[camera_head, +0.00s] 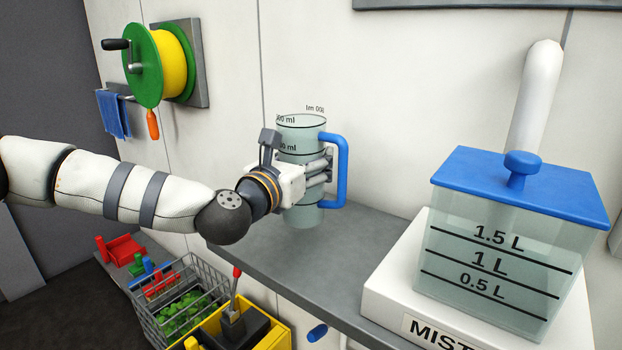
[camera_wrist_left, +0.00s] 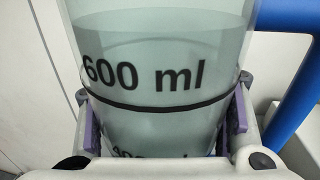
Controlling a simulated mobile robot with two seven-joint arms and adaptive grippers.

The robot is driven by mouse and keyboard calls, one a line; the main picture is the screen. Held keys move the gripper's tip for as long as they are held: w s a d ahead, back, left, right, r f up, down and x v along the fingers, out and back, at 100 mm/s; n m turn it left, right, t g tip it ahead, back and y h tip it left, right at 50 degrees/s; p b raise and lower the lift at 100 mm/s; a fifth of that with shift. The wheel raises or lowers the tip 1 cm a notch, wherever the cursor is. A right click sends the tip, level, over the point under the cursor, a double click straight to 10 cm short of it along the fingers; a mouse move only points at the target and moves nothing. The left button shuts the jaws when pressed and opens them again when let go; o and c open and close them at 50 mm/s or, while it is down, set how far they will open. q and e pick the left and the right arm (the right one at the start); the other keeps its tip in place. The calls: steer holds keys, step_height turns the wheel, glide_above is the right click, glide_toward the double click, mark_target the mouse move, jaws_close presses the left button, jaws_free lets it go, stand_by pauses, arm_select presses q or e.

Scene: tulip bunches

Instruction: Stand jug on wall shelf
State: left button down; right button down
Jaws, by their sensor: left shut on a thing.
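The jug (camera_head: 303,215) is a clear grey-green measuring jug with black ml marks and a blue handle on its right side. It is upright at the left part of the grey wall shelf (camera_head: 268,250). My left gripper (camera_head: 318,168) is shut around the jug's body, with the handle free to the right. In the left wrist view the jug (camera_wrist_left: 150,55) fills the middle, between the purple finger pads. I cannot tell whether the jug's base touches the shelf or is slightly above it. My right gripper is not in view.
A white mister unit (camera_head: 385,292) with a blue-lidded tank (camera_head: 500,250) stands on the shelf's right part. A green and yellow reel (camera_head: 155,65) hangs on the wall at upper left. Below are a wire basket (camera_head: 165,325) and a yellow crate (camera_head: 275,335). Shelf between jug and mister is clear.

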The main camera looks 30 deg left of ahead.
mark_target(310, 174)
arm_select(q)
step_height(310, 174, down, 3)
steer(key=shift+w+f, duration=0.1)
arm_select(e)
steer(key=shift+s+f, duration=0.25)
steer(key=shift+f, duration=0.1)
arm_select(q)
steer(key=shift+f+b, duration=0.2)
steer(key=shift+b, duration=0.15)
steer(key=shift+c, duration=2.2)
jaws_free()
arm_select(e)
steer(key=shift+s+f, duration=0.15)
